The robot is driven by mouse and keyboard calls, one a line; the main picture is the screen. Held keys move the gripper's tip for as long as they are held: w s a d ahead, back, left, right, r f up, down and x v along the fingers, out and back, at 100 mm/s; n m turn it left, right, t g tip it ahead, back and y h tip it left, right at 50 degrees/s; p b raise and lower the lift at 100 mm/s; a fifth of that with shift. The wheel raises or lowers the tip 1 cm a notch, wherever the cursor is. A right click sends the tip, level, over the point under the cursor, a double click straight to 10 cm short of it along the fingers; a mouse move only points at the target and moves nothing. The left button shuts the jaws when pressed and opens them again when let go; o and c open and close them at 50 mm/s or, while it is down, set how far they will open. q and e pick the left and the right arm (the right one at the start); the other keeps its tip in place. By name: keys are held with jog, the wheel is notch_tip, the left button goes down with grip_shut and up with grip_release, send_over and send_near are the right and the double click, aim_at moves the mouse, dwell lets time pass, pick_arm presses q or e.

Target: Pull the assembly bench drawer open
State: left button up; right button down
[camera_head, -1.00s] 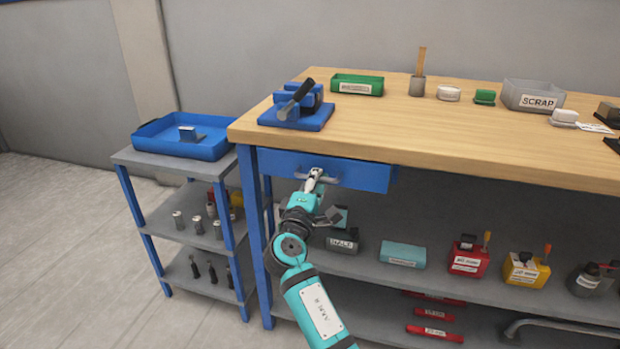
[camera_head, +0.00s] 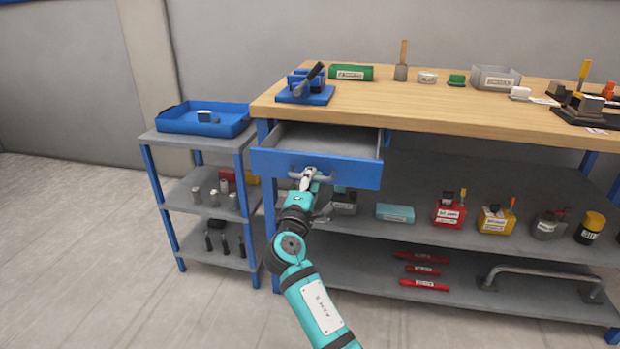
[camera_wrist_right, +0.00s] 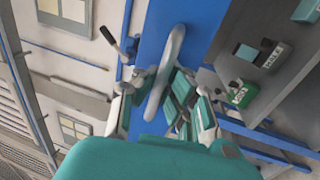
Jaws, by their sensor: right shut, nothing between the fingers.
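The assembly bench drawer (camera_head: 355,173) has a blue front and stands out from under the wooden bench top (camera_head: 455,105). Its grey inside (camera_head: 325,139) shows and looks empty from here. A grey bar handle (camera_head: 324,178) is on the front; in the right wrist view the handle (camera_wrist_right: 175,50) runs up the blue front. My right gripper (camera_head: 307,178) is at the handle, its fingers on either side of the bar in the right wrist view (camera_wrist_right: 155,98). The gripper is shut, with no firm grip on the bar evident. My left gripper is not in view.
A blue fixture with a black lever (camera_head: 306,90) and several trays stand on the bench top. A shelf cart with a blue tray (camera_head: 202,119) stands close at the left. Tools and boxes, such as a red one (camera_head: 448,214), fill the lower shelves.

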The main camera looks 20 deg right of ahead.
jog(key=shift+s+a, duration=0.2)
jog(key=shift+s, duration=0.1)
jog(key=c, duration=2.1)
grip_release()
jog(key=o, duration=0.7)
jog(key=v, duration=1.2)
jog(key=shift+f, duration=0.1)
